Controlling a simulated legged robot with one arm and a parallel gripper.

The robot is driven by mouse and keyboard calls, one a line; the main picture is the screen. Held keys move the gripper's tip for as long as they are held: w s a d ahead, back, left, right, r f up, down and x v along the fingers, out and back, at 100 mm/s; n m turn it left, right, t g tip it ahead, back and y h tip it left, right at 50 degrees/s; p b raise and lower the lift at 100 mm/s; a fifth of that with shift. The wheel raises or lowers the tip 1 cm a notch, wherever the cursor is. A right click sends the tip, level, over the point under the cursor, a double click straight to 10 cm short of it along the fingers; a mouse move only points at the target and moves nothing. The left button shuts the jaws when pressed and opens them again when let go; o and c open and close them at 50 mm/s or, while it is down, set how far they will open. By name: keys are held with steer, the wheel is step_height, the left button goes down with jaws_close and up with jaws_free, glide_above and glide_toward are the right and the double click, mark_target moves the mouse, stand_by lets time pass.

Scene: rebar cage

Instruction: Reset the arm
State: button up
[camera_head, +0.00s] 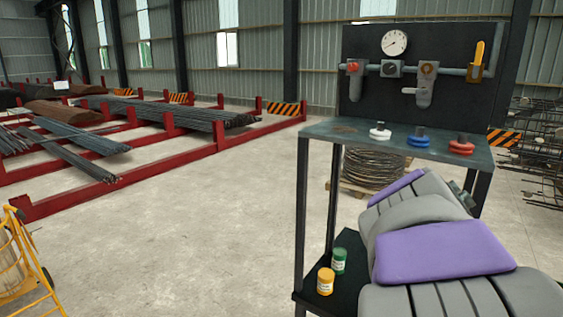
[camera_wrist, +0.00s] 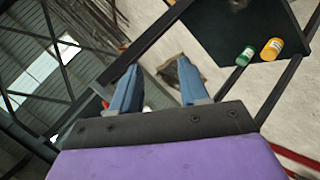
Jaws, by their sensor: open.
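My arm (camera_head: 440,250), grey with purple panels, is folded in the lower right of the head view, in front of the workbench (camera_head: 345,130). Its far end points toward the bench's right legs, and my gripper is mostly hidden there. In the wrist view my gripper (camera_wrist: 157,75) shows two blue fingers spread apart with nothing between them. The bench frame and its lower shelf (camera_wrist: 222,20) show beyond the fingers, tilted in that view.
A gauge panel (camera_head: 425,55) stands behind. Green (camera_head: 339,261) and yellow cans (camera_head: 325,281) sit on the lower shelf. Red rebar racks (camera_head: 165,135) stand left; floor between is clear.

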steer(key=s+a+f+m+g+y+b, duration=0.1)
steer(key=s+a+f+g+y+b, duration=0.1)
steer(key=s+a+f, duration=0.3)
steer(key=s+a+f+g+y+b, duration=0.2)
steer(key=s+a+f, duration=0.4)
steer(key=s+f, duration=0.8)
steer(key=s+a+f+m+g+y+b, duration=0.1)
steer(key=s+a+f+g+y, duration=0.3)
steer(key=s+f, duration=0.5)
steer(key=s+a+b, duration=0.1)
steer(key=s+a, duration=0.1)
steer(key=shift+s+f+m+y, duration=0.3)
steer(key=shift+s+f, duration=0.05)
steer(key=shift+a, duration=0.1)
steer(key=shift+a, duration=0.3)
steer(key=shift+d, duration=0.15)
